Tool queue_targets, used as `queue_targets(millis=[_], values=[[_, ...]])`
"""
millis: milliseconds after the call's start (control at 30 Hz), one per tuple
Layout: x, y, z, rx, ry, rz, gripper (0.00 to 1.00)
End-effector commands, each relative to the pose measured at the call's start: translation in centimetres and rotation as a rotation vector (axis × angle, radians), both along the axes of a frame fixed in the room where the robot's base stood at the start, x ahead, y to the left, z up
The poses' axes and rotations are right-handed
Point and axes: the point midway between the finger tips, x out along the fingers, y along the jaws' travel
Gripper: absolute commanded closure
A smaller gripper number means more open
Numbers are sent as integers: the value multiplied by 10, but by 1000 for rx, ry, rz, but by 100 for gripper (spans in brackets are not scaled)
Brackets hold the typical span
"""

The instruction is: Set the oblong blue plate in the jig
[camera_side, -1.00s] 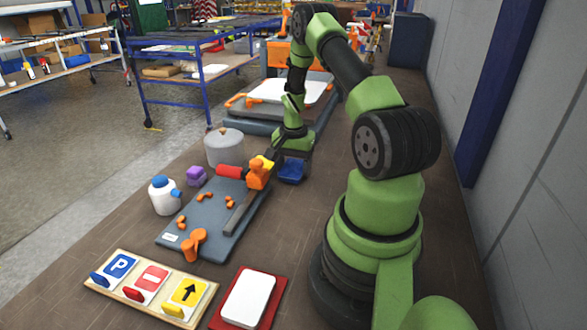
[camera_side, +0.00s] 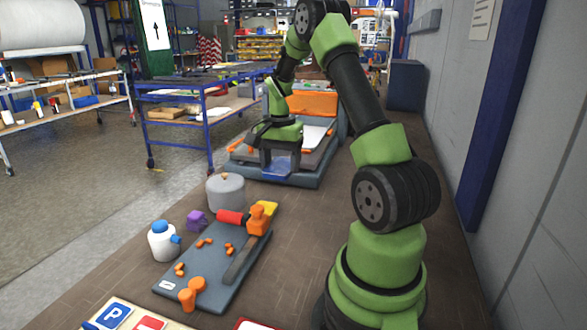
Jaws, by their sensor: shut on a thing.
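My gripper (camera_side: 279,158) points down and is shut on the blue plate (camera_side: 277,169), which shows just below the jaws. The plate is held over the front part of the large grey fixture (camera_side: 250,171) at the back, with a white sheet (camera_side: 312,136) and orange pieces on it. I cannot tell whether the plate touches it. A smaller grey board (camera_side: 207,263) with orange stops (camera_side: 197,285) and an orange clamp (camera_side: 259,217) lies nearer. The frame does not make plain which of the two is the jig.
A sign rack (camera_side: 115,318) is cut off at the bottom edge.

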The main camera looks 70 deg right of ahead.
Motion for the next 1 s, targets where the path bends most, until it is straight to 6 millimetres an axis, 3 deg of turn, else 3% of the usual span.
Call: queue_targets(millis=[167,333,600,733,1000], values=[[36,39,0,0,0,13,60],[72,97,0,-1,-1,18,60],[99,170,0,-2,-2,14,60],[103,192,-2,-1,-1,11,60],[102,188,-49,0,3,6,60]])
